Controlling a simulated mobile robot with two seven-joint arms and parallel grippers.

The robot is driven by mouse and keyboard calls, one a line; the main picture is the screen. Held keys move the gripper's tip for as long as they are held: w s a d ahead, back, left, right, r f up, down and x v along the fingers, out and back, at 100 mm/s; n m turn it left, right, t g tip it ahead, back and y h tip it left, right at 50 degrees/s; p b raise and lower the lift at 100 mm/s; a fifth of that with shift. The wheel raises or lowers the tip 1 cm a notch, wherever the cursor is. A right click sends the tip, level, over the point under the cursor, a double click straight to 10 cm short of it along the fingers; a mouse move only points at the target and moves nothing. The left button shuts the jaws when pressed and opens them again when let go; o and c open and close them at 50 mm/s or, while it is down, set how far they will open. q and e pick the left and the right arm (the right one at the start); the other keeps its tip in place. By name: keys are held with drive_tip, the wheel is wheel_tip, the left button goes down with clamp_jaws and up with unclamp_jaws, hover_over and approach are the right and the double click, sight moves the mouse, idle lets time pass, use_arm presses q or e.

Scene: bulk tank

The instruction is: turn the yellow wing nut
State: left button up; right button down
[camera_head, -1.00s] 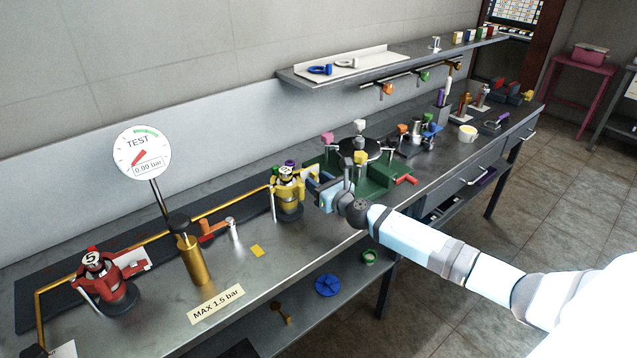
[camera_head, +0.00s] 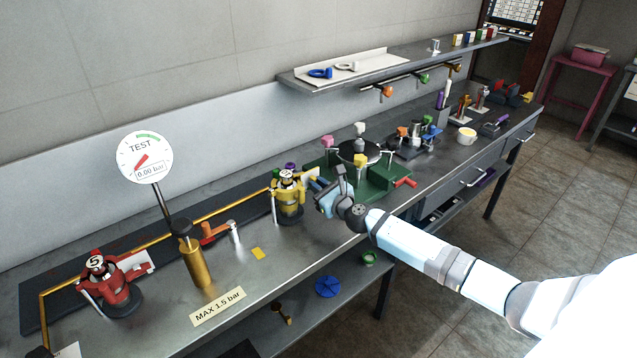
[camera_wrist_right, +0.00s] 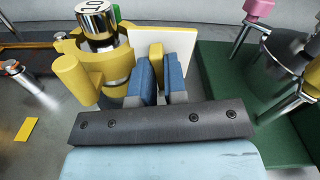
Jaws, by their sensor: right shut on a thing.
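The yellow fitting (camera_head: 288,195) with a silver cap stands on the bench, left of my right gripper. In the right wrist view the fitting (camera_wrist_right: 90,68) fills the upper left. My right gripper (camera_wrist_right: 157,68) has its two blue-padded fingers shut on a narrow upright yellow piece, which looks like the yellow wing nut (camera_wrist_right: 156,53). A white plate (camera_wrist_right: 178,45) stands just behind it. The fingers hide the lower part of the piece. In the head view my right gripper (camera_head: 317,187) is beside the fitting. My left gripper does not show.
A green base (camera_head: 390,190) with a round lid and pink, white and yellow knobs stands close on the right. A red fitting (camera_head: 108,285), a brass cylinder (camera_head: 197,265) and a gauge (camera_head: 145,157) are to the left. A shelf (camera_head: 400,72) hangs above the bench.

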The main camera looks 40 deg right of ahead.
drive_tip(key=n, duration=0.5)
drive_tip(key=n+p, duration=0.1)
drive_tip(key=n, duration=0.9)
drive_tip(key=shift+a+f+p, duration=0.2)
drive_tip(key=shift+f+p, duration=0.05)
drive_tip(key=shift+p, duration=0.05)
drive_tip(key=shift+n, duration=0.3)
drive_tip(key=c, duration=1.2)
unclamp_jaws()
drive_tip(key=shift+o, duration=0.2)
drive_tip(key=s+d, duration=0.1)
drive_tip(key=s, duration=1.2)
drive_tip(key=shift+s, duration=0.4)
